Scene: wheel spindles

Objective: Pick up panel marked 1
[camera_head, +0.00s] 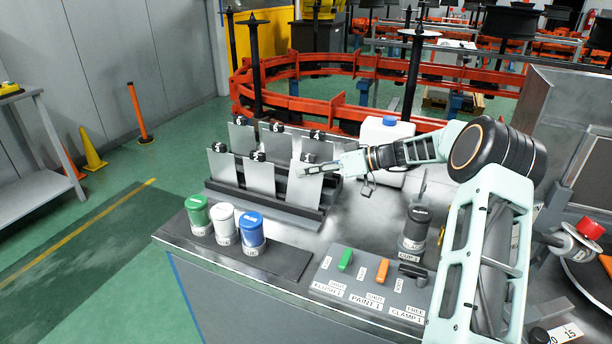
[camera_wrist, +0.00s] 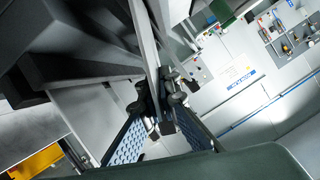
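Several grey rectangular panels stand upright in a dark rack (camera_head: 230,196) in two rows, each with a black clip at its top. The clip markings are too small to read, so I cannot tell which is panel 1. My gripper (camera_head: 303,173) is at the front row's right-hand panel (camera_head: 308,190), close to its black clip. In the wrist view, a thin panel (camera_wrist: 146,40) shows nearly edge-on, with dark clip parts near the fingertips. My gripper's two fingers (camera_wrist: 164,108) with blue honeycomb pads lie on either side; whether they touch the panel is unclear.
Green, white and blue capped cups (camera_head: 252,236) stand in front of the rack. A black cup (camera_head: 414,232) and a switch panel (camera_head: 352,284) are to the right. A white jug (camera_head: 386,135) stands behind my arm. Orange rails (camera_head: 300,108) run behind the table.

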